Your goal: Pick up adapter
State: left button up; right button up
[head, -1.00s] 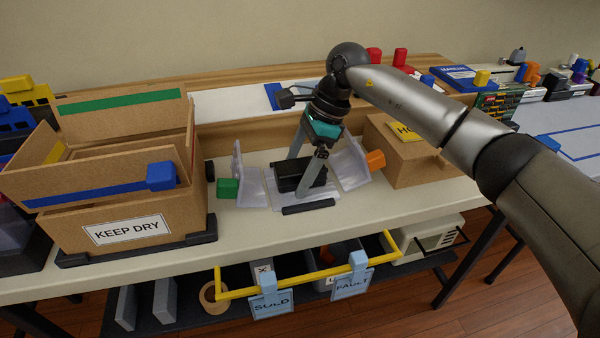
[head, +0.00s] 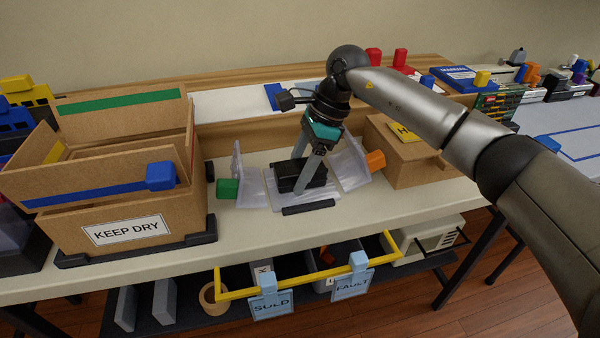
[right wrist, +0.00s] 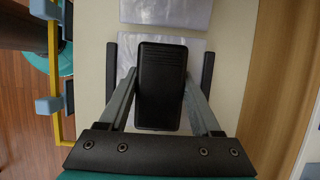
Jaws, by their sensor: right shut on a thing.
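The adapter (head: 287,184), a black block, is in the clear plastic holder on the bench, between its raised clear flaps. My right gripper (head: 304,172) reaches down from above and is shut on it, one finger on each side. The right wrist view shows the adapter (right wrist: 162,85) as a ribbed black block between the two grey fingers of the right gripper (right wrist: 161,100). I cannot tell whether it is clear of the holder's floor. My left gripper is not in view.
A cardboard box marked KEEP DRY (head: 125,231) stands open at the left. A closed cardboard box (head: 408,170) stands to the right of the holder. A yellow rail (head: 305,280) with SOLD and FAULT tags runs below the bench front.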

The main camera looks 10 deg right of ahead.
aim_at(298, 165)
grip_shut()
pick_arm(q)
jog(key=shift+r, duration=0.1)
pick_arm(e)
jog(key=shift+r, duration=0.2)
jog(key=shift+r, duration=0.25)
jog(key=shift+r+p, duration=0.35)
pick_arm(q)
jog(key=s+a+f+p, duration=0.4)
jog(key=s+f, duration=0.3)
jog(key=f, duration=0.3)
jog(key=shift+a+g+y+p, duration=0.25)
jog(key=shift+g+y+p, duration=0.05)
jog(key=shift+p, duration=0.5)
pick_arm(e)
notch_tip(298, 165, up, 19)
